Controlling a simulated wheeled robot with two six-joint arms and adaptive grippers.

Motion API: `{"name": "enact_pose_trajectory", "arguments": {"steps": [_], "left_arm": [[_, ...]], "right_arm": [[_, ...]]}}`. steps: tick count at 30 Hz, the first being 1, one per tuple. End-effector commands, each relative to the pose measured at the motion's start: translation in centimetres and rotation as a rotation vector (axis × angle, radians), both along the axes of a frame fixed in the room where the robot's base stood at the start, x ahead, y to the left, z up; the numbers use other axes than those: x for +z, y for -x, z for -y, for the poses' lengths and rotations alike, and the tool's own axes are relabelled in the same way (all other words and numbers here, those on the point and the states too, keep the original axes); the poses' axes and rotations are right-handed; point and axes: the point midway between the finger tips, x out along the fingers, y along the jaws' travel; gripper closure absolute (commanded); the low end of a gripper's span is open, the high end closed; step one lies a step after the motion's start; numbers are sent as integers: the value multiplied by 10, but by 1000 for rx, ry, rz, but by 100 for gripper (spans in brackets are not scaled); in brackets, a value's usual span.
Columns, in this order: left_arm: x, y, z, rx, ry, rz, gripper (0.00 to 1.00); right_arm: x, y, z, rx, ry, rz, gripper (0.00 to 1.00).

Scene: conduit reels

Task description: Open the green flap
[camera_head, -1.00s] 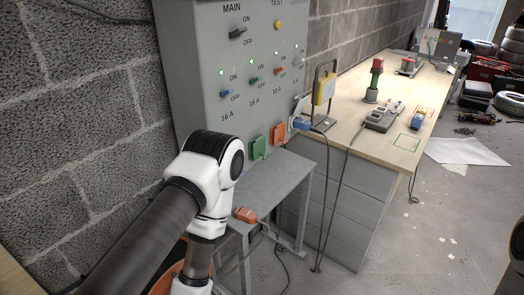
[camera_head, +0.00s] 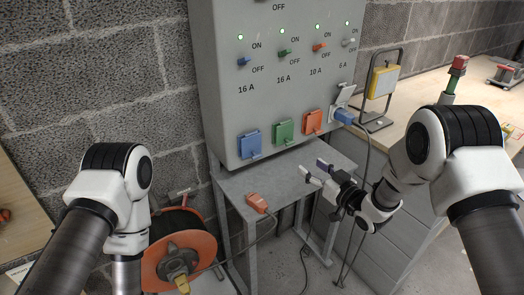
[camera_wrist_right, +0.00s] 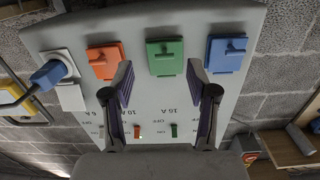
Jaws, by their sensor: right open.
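The green flap (camera_head: 284,132) is closed on the front of the grey panel (camera_head: 222,120), in the middle of three closed flaps. It also shows in the right wrist view (camera_wrist_right: 165,58), upside down, between and beyond my finger tips. My right gripper (camera_head: 312,166) is open and empty, in front of and a little below the green and orange flaps, apart from them. In the right wrist view its two fingers (camera_wrist_right: 158,72) stand wide apart. My left arm comes in at the left, but its gripper is out of the picture.
A blue flap (camera_head: 250,140) and an orange flap (camera_head: 312,122) flank the green one. A blue plug (camera_head: 343,116) sits in the rightmost socket. An orange connector (camera_head: 257,202) lies on the grey stand (camera_head: 235,184) below. An orange cable reel (camera_head: 205,246) stands on the floor.

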Motion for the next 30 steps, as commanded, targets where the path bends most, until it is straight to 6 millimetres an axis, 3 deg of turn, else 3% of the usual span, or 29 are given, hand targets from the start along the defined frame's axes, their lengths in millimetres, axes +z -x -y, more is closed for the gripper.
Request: {"name": "enact_pose_trajectory", "arguments": {"steps": [2,7,19,28,29,30], "left_arm": [[-16,0,0,0,0,0,100],[-20,0,0,0,0,1,100],[-17,0,0,0,0,1,100],[-17,0,0,0,0,1,100],[-17,0,0,0,0,1,100],[-17,0,0,0,0,1,100]], "right_arm": [[11,-9,-6,11,4,52,42],[26,-14,-11,14,8,79,42],[26,-67,-49,13,10,76,42],[26,-74,-54,11,9,73,42],[26,-74,-54,11,9,73,45],[26,-74,-54,11,9,73,59]]}}
